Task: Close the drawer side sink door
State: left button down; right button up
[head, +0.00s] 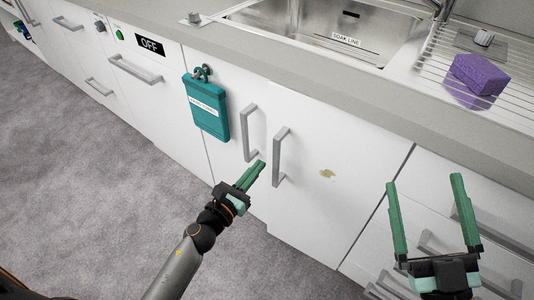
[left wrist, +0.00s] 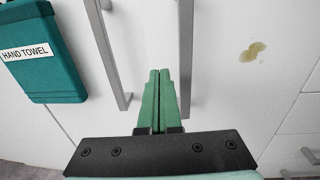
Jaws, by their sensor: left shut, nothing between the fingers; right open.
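The drawer side sink door (head: 325,200) is the white right-hand door under the sink, beside the drawers, with a brown stain and a vertical grey handle (head: 280,158). It looks flush or nearly so; a small step shows at its lower left corner, so I cannot tell if it is fully shut. The other sink door (head: 228,158) is on its left. My left gripper (head: 261,164) is shut and empty, its tips near the gap between the two handles. In the left wrist view its fingers (left wrist: 160,72) overlap the door fronts; contact is unclear. My right gripper (head: 424,181) is open and empty before the drawers.
A teal hand towel (head: 207,105) hangs on the left door. The sink (head: 335,35) and a purple sponge (head: 478,75) on the drainer are above. Drawers with grey handles (head: 440,243) stand at the right. Grey floor at the left is clear.

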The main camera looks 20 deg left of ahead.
pick_arm(q)
jog(key=shift+x, duration=2.6)
pick_arm(e)
jog(key=shift+w+f, duration=0.15)
jog(key=shift+f, duration=0.3)
pick_arm(q)
jog(key=shift+w+d, duration=0.15)
jog(key=shift+w, duration=0.25)
jog(key=shift+w+d+m+h, duration=0.25)
jog(key=shift+w+m+h, duration=0.25)
jog(key=shift+w+h, duration=0.35)
pick_arm(e)
jog(key=r, duration=0.1)
jog(key=s+r+y, duration=0.1)
jog(key=r, duration=0.1)
jog(key=shift+s+a+n+t, duration=0.15)
jog(key=shift+n+t, duration=0.15)
jog(key=shift+n, duration=0.1)
jog(key=shift+y, duration=0.3)
